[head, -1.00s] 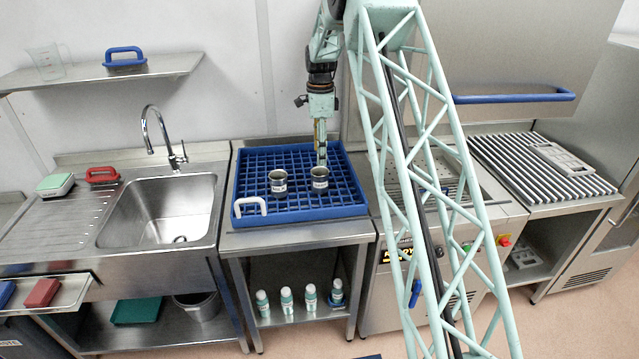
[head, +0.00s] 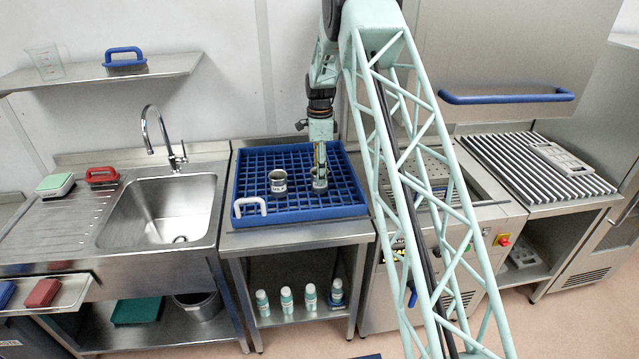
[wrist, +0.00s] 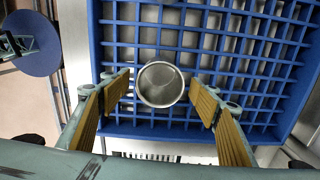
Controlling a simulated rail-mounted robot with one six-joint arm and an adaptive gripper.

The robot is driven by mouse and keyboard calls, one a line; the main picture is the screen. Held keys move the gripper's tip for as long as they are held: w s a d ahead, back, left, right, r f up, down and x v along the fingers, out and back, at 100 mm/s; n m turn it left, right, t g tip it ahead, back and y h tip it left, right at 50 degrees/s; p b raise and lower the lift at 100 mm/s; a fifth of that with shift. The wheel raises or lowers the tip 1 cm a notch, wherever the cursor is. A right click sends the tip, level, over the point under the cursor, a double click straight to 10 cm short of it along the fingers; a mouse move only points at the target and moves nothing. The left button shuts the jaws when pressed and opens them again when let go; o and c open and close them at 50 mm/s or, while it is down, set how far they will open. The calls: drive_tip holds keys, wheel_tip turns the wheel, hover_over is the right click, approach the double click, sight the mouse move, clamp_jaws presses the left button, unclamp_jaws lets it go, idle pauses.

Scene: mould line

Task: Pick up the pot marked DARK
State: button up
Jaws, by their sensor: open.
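Two small metal pots with white labels stand on the blue grid rack, a left pot (head: 278,182) and a right pot (head: 319,184). The label print is too small to read, so I cannot tell which one is marked DARK. My gripper (head: 320,167) points down at the right pot and partly hides it. In the wrist view, my gripper (wrist: 160,88) is open, with a yellow-padded finger on each side of one round pot (wrist: 160,84). Gaps show between this pot and both fingers. Its label is not visible from above.
The blue rack (head: 246,184) has a raised rim and a white handle (head: 250,206) at front left. A sink (head: 160,208) is to the left and a steel machine (head: 490,212) to the right. Several capped bottles (head: 286,299) stand on the shelf below.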

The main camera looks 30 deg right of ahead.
drive_tip(key=shift+f, duration=0.1)
idle(0.3)
drive_tip(key=shift+f+p, duration=0.3)
drive_tip(key=shift+f, duration=2.25)
drive_tip(key=c, duration=1.1)
